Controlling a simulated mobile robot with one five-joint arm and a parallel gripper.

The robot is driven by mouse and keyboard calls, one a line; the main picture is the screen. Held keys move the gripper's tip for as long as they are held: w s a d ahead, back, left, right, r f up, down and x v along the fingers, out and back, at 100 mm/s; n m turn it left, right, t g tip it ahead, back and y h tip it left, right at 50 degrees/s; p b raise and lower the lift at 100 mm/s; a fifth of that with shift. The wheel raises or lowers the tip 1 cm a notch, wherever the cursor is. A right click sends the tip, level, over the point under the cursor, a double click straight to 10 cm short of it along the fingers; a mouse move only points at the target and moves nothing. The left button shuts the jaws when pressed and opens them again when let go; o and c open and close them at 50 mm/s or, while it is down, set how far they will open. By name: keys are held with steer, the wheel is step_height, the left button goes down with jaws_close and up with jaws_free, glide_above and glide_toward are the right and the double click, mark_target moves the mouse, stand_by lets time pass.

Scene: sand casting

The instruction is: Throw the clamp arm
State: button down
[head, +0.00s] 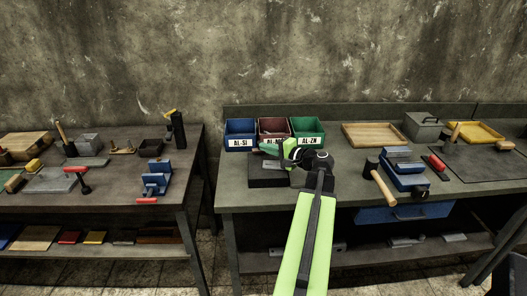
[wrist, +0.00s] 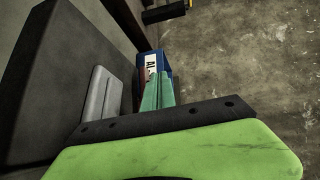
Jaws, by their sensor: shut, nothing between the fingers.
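I cannot tell for sure which part is the clamp arm. A blue clamp-like fixture (head: 155,180) with a red handle (head: 146,200) stands at the front right of the left bench. A second blue fixture (head: 405,172) stands on the right bench, with a red-handled tool (head: 437,162) beside it. My gripper (head: 268,148) is over the right bench, in front of the bins and above a dark block (head: 268,172). In the wrist view its teal fingers (wrist: 156,93) are shut and empty, beside a grey bar (wrist: 98,105) on the dark block.
Blue (head: 240,128), red and green (head: 308,127) labelled bins stand behind my gripper. A wooden-handled mallet (head: 383,188) lies to the right. A black post with a yellow top (head: 177,130) stands on the left bench. A gap separates the benches.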

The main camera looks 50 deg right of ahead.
steer(key=shift+w+d, duration=0.25)
steer(key=shift+w, duration=0.1)
stand_by(0.5)
steer(key=shift+r, duration=0.1)
